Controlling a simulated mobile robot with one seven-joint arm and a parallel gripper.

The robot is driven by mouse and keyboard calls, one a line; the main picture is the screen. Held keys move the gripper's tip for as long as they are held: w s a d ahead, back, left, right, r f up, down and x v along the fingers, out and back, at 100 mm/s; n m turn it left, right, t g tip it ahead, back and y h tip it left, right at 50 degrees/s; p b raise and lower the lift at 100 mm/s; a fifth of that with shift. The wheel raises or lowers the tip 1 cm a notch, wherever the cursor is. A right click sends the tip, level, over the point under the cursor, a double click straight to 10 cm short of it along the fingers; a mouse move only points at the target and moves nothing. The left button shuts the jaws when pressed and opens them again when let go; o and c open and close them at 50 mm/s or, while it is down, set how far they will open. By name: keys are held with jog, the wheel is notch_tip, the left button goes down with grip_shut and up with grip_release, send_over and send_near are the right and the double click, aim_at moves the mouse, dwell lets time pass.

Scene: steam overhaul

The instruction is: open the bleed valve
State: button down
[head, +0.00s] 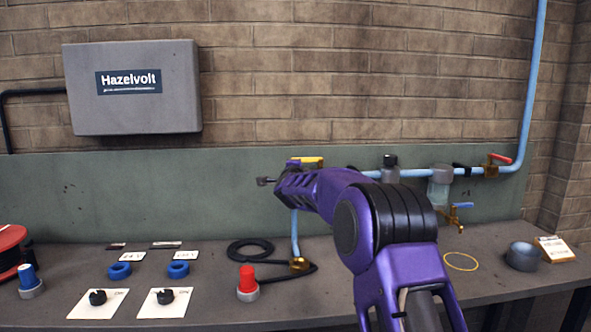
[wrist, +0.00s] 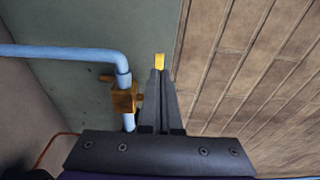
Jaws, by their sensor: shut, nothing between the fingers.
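Three lever valves show, and I cannot tell by any label which is the bleed valve. One has a yellow lever (head: 311,160), partly hidden behind my arm. A brass valve with a blue lever (head: 462,206) hangs below the filter bowl. A brass valve with a red lever (head: 500,158) sits on the pipe at the right. My gripper (head: 264,181) is shut and empty, just left of and below the yellow lever. In the wrist view the shut fingertips (wrist: 159,72) line up with the yellow lever end (wrist: 159,61); contact cannot be told. A brass valve body (wrist: 123,100) is beside the fingers.
A light blue pipe (head: 530,70) runs down the wall and along behind my arm. The bench (head: 330,300) holds red (head: 247,279) and blue (head: 28,277) capped items, a black hose (head: 250,248), a yellow ring (head: 461,261) and a grey cup (head: 521,256).

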jog(key=s+a+p, duration=0.1)
jog(key=s+a, duration=0.3)
jog(key=a, duration=0.5)
jog(key=shift+f, duration=0.2)
